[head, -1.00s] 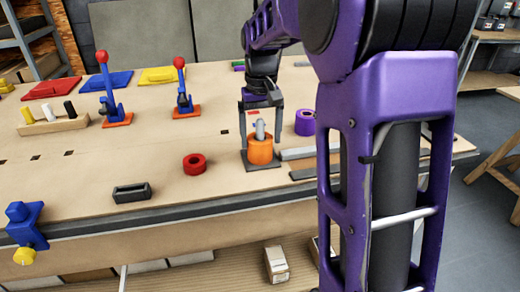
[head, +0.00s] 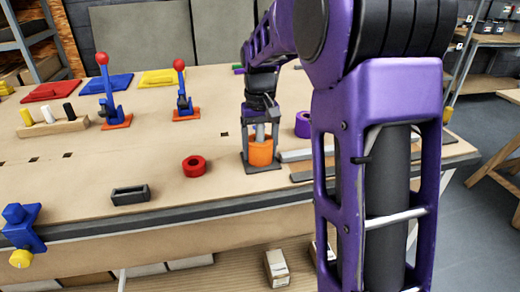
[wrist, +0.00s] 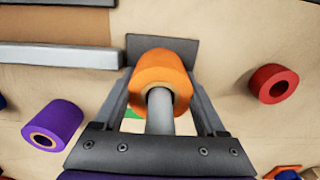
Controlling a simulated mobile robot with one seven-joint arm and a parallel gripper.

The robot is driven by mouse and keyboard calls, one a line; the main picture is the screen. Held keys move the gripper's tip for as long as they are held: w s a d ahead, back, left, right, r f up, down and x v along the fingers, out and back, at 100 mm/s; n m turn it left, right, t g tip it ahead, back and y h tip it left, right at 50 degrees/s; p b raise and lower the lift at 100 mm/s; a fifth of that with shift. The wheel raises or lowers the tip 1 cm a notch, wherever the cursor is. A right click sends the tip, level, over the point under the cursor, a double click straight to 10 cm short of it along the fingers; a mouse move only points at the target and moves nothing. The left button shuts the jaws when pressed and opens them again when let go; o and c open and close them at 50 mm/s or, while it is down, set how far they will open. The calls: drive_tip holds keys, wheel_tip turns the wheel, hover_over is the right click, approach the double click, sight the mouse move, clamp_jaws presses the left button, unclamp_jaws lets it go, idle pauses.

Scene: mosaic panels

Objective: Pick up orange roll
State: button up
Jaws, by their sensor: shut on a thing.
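The orange roll (head: 261,152) sits around an upright grey peg on a flat dark plate (head: 247,168) near the right part of the table. In the wrist view the orange roll (wrist: 160,72) is between my fingers, with the grey peg (wrist: 159,112) coming out of its hole towards the camera. My gripper (head: 261,155) points down over the peg, one finger on each side of the roll, and is shut on it. It also shows in the wrist view (wrist: 160,90). The dark plate (wrist: 190,46) lies beyond the roll there.
A purple roll (head: 303,124) stands close to the right and a red roll (head: 194,166) lies to the left. Grey bars (head: 300,154) lie right of the plate. A small dark tray (head: 130,194) is near the front edge. Two red-knobbed levers (head: 182,98) stand farther back.

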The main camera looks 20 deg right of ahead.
drive_tip(key=shift+r, duration=0.15)
wheel_tip(320, 180, up, 17)
drive_tip(key=p, duration=0.4)
wheel_tip(320, 180, up, 8)
drive_tip(key=p, duration=0.5)
drive_tip(key=shift+p, duration=0.35)
